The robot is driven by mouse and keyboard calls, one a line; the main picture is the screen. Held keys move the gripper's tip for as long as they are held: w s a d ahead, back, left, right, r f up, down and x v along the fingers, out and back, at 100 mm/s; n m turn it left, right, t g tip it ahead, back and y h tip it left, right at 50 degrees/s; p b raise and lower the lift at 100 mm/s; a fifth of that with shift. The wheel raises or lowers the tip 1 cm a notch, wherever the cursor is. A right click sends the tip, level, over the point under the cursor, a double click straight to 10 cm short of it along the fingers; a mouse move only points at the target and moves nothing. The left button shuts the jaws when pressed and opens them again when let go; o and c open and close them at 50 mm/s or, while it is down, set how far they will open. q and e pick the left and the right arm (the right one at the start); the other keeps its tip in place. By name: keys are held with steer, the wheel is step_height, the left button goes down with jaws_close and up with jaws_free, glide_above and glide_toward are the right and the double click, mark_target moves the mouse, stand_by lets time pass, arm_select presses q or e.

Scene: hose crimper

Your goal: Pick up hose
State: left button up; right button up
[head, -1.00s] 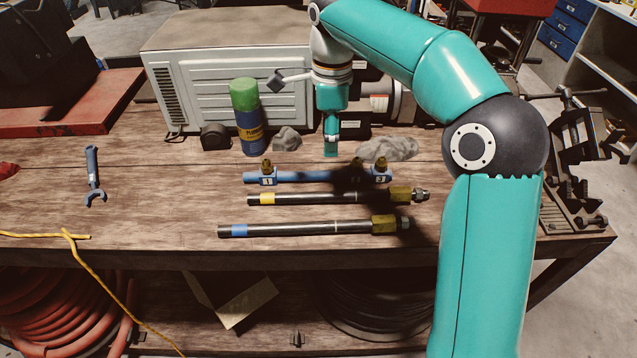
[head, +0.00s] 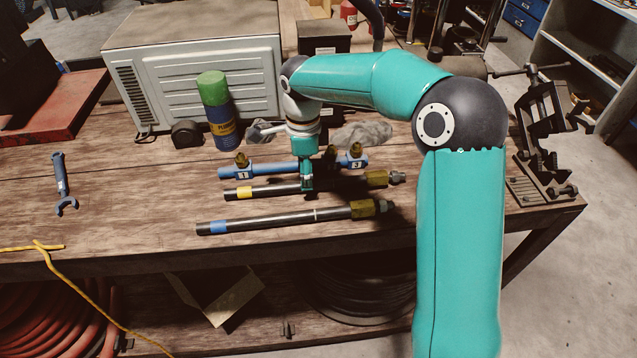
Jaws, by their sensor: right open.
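Two black hoses with brass fittings at their right ends lie on the wooden workbench (head: 120,210). The rear hose (head: 270,190) has a yellow band; the front hose (head: 275,220) has a blue band and a white mark. Behind them lies a blue bar (head: 275,169) with brass fittings and number labels 1 and 3. My right gripper (head: 307,187) points down over the middle of the yellow-banded hose and hides a short part of it. It is open; whether its fingers straddle or touch the hose cannot be told. My left gripper is out of view.
A green-capped spray can (head: 217,112), a grey machine (head: 200,70) and grey rags (head: 362,133) stand or lie behind. A blue wrench (head: 62,185) and yellow cord (head: 45,247) are at left. A black vise (head: 550,140) is at right. The bench front is mostly clear.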

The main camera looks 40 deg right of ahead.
steer(key=shift+f+p, duration=0.3)
steer(key=shift+f, duration=1.55)
steer(key=shift+s, duration=0.1)
jaws_close()
steer(key=shift+d, duration=0.1)
